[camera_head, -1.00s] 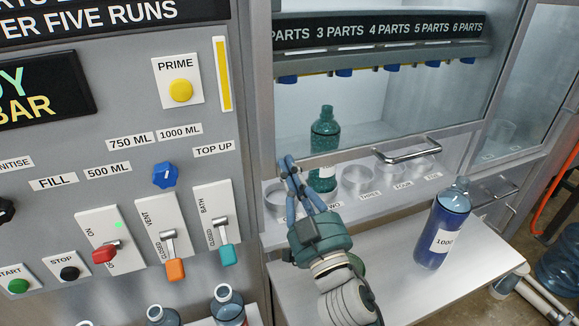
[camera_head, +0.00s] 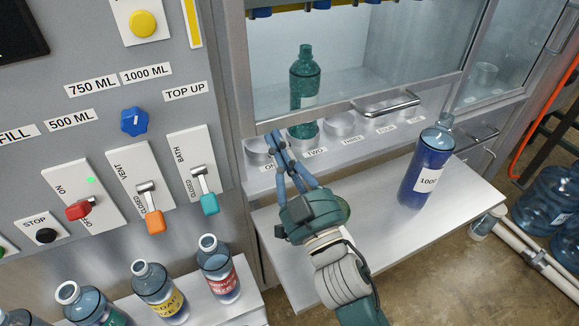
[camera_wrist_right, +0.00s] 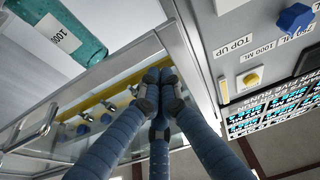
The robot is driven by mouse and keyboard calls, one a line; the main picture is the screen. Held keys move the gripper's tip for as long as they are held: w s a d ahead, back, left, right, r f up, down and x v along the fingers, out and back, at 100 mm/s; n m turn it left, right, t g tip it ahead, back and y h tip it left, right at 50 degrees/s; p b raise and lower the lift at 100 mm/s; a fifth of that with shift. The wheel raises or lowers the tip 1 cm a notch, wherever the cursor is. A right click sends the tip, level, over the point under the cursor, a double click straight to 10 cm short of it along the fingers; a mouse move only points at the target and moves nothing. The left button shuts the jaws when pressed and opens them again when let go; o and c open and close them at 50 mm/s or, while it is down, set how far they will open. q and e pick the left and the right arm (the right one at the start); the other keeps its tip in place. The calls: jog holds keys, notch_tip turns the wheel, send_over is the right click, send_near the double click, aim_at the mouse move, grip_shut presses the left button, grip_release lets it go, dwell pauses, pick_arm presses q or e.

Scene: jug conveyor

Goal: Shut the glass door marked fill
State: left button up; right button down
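The glass door (camera_head: 362,58) is a framed pane at the front of the cabinet, with a metal bar handle (camera_head: 388,105) near its lower edge. I see no fill marking on it. A gap shows below its lower edge, with round holders labelled ONE and TWO. A green jug (camera_head: 305,80) stands behind the glass, its base below the edge. My right gripper (camera_head: 273,140) is at the door's lower left corner, left of the handle; contact cannot be told. Its fingertips are together and empty, as the right wrist view (camera_wrist_right: 158,78) shows. My left gripper is not in view.
A blue jug marked 1000 (camera_head: 425,170) stands on the metal shelf (camera_head: 390,230) right of my right gripper. The control panel (camera_head: 75,150) with levers is on the left, with several bottles (camera_head: 218,268) below. Large water bottles (camera_head: 545,200) are at right.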

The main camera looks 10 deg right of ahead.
jog(key=v, duration=0.7)
jog(key=shift+s, duration=0.3)
jog(key=shift+d, duration=0.15)
